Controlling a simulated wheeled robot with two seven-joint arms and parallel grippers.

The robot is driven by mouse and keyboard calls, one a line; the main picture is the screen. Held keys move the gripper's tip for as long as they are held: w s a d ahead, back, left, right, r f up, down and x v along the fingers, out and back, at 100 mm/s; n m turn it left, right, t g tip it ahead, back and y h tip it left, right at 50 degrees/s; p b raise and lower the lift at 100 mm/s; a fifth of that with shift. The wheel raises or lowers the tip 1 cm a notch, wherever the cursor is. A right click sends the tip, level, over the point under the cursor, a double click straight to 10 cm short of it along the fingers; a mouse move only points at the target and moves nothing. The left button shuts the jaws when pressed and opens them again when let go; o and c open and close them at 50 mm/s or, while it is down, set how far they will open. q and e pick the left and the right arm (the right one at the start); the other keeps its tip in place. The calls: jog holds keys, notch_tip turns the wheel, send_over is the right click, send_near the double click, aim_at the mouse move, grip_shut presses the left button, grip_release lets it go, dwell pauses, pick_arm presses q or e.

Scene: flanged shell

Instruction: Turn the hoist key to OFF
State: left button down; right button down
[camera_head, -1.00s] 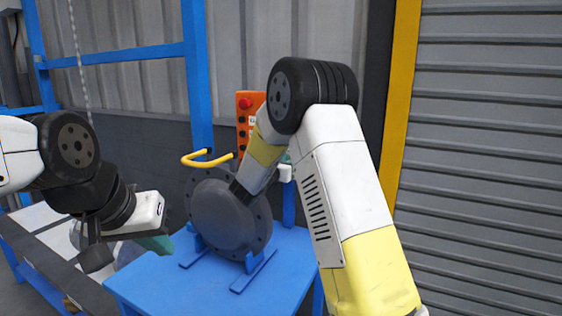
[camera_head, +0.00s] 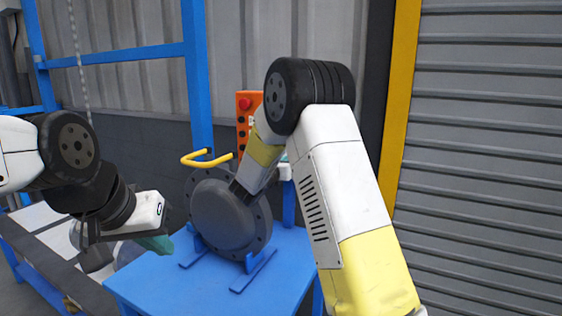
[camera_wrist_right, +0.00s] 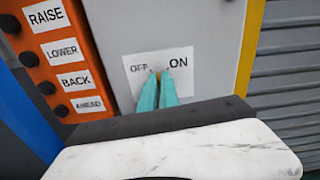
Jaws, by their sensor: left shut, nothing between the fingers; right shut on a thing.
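In the right wrist view, a grey panel (camera_wrist_right: 195,32) carries a white label (camera_wrist_right: 184,64) with OFF on the left and ON on the right. My right gripper (camera_wrist_right: 160,82), with teal fingers, is shut on the hoist key at the label's lower middle. The fingers hide nearly all of the key, so I cannot tell its exact angle. In the head view my right arm covers this spot. My left gripper (camera_head: 158,243) is shut and empty at the left, beside the blue table and well away from the panel.
An orange button box (camera_head: 243,108) with a red button stands left of the panel; its RAISE, LOWER, BACK and AHEAD labels show in the wrist view. A dark flanged shell (camera_head: 224,216) with a yellow handle (camera_head: 205,158) stands on the blue table (camera_head: 185,290). A shutter (camera_head: 485,160) is at right.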

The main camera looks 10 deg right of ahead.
jog(key=shift+w+a+n, duration=0.1)
jog(key=shift+a+n, duration=0.05)
jog(key=shift+n, duration=3.75)
jog(key=c, duration=1.6)
grip_release()
